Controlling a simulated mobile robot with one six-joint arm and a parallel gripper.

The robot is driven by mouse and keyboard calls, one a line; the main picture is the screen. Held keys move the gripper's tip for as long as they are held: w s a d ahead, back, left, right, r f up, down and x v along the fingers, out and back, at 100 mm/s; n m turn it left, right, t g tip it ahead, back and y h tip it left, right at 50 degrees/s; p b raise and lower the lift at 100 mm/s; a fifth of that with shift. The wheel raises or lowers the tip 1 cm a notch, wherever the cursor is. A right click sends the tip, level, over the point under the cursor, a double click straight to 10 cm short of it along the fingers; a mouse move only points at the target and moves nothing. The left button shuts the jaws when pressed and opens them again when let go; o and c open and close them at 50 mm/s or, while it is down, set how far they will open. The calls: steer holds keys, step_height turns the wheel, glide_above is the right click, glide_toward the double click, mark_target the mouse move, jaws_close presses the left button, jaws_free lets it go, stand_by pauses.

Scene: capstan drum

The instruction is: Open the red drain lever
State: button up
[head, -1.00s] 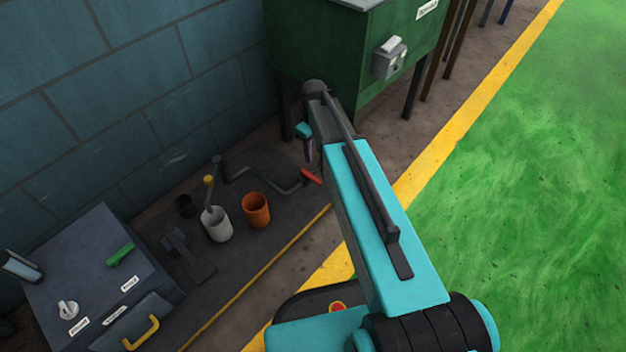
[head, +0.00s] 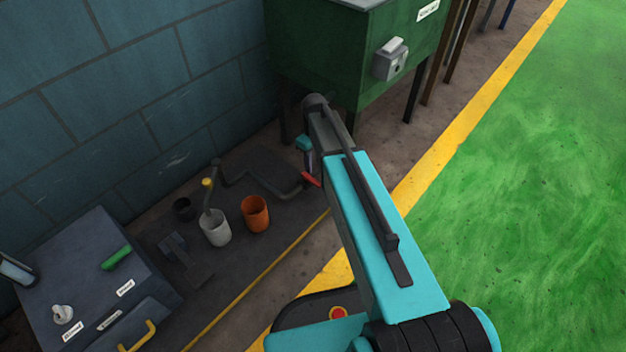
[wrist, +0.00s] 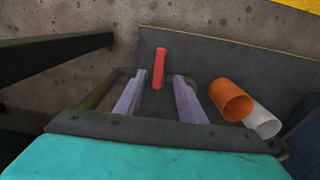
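The red lever handle (head: 311,180) sits at the end of a dark bent bar (head: 285,193) low over the dark floor plate, just left of my arm in the head view. In the wrist view the red handle (wrist: 159,66) stands out ahead, between the lines of my two fingers. My gripper (wrist: 157,92) is open, its two pale fingers apart with nothing between them. The handle appears slightly beyond the fingertips, and I see no contact. In the head view my gripper is mostly hidden behind my arm.
An orange cup (head: 255,214) and a white cup (head: 215,228) holding a yellow-tipped tool stand left of the handle. A green cabinet (head: 320,60) on dark legs stands behind my arm. A grey box (head: 85,265) is at the lower left. The green floor is clear.

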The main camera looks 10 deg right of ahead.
mark_target(314, 181)
step_height(314, 181, down, 9)
steer(key=b, duration=0.3)
steer(key=shift+f, duration=0.1)
steer(key=shift+c, duration=0.2)
jaws_close()
steer(key=shift+a, duration=0.2)
steer(key=shift+d, duration=0.15)
